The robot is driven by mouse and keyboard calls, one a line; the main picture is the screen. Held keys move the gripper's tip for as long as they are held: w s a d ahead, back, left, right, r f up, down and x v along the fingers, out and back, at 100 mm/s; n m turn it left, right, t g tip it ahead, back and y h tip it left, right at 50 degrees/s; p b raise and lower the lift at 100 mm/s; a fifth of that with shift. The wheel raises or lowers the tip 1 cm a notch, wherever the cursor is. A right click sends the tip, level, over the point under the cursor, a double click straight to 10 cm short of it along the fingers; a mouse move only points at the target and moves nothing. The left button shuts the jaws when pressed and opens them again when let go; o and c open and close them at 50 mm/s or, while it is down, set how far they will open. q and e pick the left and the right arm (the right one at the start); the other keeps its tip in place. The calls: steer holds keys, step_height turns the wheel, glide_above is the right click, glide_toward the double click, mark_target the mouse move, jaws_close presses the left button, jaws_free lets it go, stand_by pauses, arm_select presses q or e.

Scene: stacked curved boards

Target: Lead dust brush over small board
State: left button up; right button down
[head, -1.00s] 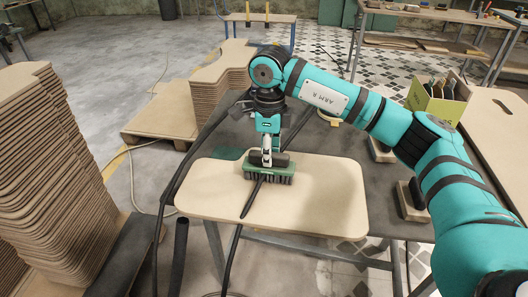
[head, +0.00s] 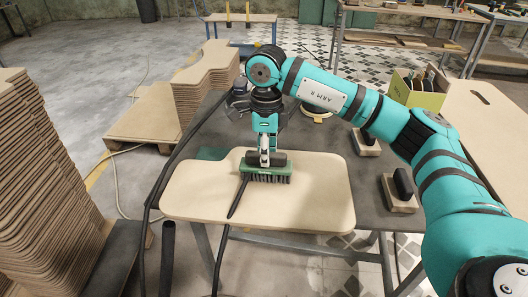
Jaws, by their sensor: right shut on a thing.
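The small board (head: 315,195) is a pale, flat panel with rounded corners, lying on the dark table. The dust brush (head: 266,173) has a green body and dark bristles pointing down. It is over the left-middle part of the board, and its bristles look to be at the surface. My right gripper (head: 265,158) is shut on the brush from above. A black hose (head: 238,196) runs from the brush across the board and over its front edge. My left gripper is not in view.
Tall stacks of curved boards (head: 45,170) stand at the left, with another stack (head: 205,85) on a pallet behind. Wooden blocks with black handles (head: 400,190) sit on the table at right. A green box (head: 418,95) stands behind them.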

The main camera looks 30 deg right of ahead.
mark_target(279, 154)
steer(key=shift+s+d, duration=0.45)
steer(key=shift+d, duration=0.2)
steer(key=shift+s+d, duration=0.45)
steer(key=shift+d, duration=0.2)
steer(key=shift+w+d, duration=0.45)
steer(key=shift+w, duration=0.25)
steer(key=shift+w+d, duration=0.4)
steer(key=shift+w, duration=0.3)
steer(key=shift+w+a+f, duration=0.1)
steer(key=shift+w+a, duration=0.3)
steer(key=shift+a, duration=0.25)
steer(key=shift+w+a, duration=0.4)
steer(key=shift+a, duration=0.25)
